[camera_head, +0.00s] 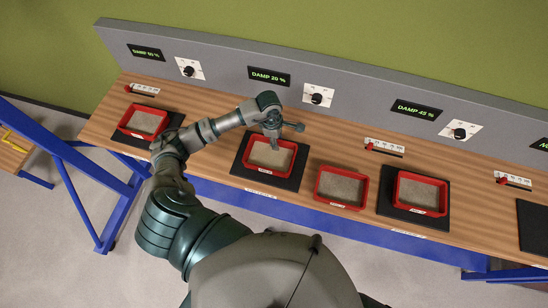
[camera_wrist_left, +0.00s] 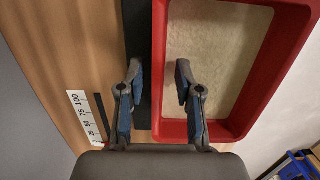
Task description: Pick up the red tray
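Several red trays with pale sandy contents are on the wooden bench. My left gripper (camera_head: 272,144) is at the far wall of the red tray (camera_head: 268,168) on the black mat left of centre. In the left wrist view, my left gripper (camera_wrist_left: 158,72) is open, with one finger over the mat side and the other over the inside of the red tray (camera_wrist_left: 160,35). The tray wall runs between the fingers; I cannot tell whether they touch it. Other red trays are at the left (camera_head: 130,132), right of centre (camera_head: 341,204) and further right (camera_head: 421,211). My right gripper is out of view.
A grey back panel (camera_head: 345,83) carries DAMP displays (camera_head: 269,76) and knobs (camera_head: 317,98). Slider scales (camera_head: 385,147) lie along the bench's back; one shows in the left wrist view (camera_wrist_left: 87,115). An empty black mat (camera_head: 535,230) is at far right.

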